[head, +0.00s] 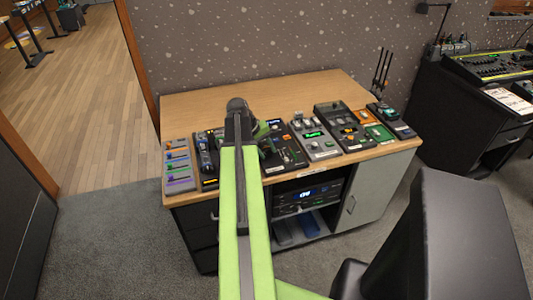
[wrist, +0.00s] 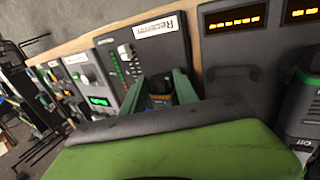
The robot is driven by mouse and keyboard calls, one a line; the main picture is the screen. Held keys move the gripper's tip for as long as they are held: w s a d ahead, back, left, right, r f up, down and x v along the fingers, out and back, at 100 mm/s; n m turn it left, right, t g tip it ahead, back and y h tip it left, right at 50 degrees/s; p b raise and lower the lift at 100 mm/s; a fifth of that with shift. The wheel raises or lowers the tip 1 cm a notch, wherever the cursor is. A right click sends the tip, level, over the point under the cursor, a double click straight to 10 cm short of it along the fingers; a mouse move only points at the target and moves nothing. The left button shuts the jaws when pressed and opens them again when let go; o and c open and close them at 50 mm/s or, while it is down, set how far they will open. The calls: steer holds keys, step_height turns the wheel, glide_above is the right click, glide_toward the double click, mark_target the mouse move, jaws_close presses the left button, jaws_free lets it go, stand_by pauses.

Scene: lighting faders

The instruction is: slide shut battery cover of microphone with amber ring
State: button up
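In the wrist view my gripper (wrist: 161,76) has its two green fingers spread apart over the panel labelled Receiver (wrist: 150,48). A small dark part with blue and orange on it (wrist: 162,99) shows between the fingers. I cannot tell if they touch it. A black body with a green band and a white label (wrist: 301,108) stands at the right edge, cut off by the frame. In the head view my gripper is over the desk's front row, mostly hidden by my green arm. I cannot make out the amber-ringed microphone or its battery cover for certain.
The wooden desk (head: 300,88) carries a row of devices along its front: a fader panel (head: 178,168), a grey unit with a green display (head: 315,138) and a dark pedal-like unit (head: 392,122). The back of the desktop is clear. Amber displays (wrist: 238,20) show in the wrist view.

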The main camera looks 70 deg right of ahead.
steer(key=o, duration=0.4)
steer(key=p+v, duration=1.5)
steer(key=v, duration=0.2)
steer(key=shift+r+p, duration=0.2)
steer(key=shift+p, duration=0.2)
steer(key=shift+w, duration=0.1)
